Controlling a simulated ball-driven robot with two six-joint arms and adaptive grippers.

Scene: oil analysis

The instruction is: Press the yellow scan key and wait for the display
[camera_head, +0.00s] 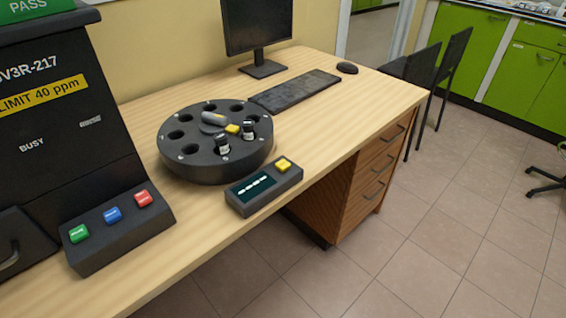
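The yellow scan key (283,165) sits at the right end of a small dark scanner box on the wooden desk. The display (254,185) on the same box is lit and shows a row of dashes. A second, smaller yellow piece (232,129) lies on top of the round dark carousel (213,172) behind the box. Two dark vials with white labels stand in the carousel, one near its front (222,146) and one at its right (248,132). Neither of my grippers shows in this view.
A black analyser at left reads PASS (36,8), LIMIT 40 ppm and BUSY. Its sloped panel has green (78,233), blue (112,214) and red (143,197) keys. A monitor (257,25), keyboard (294,91) and mouse (347,68) stand at the back.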

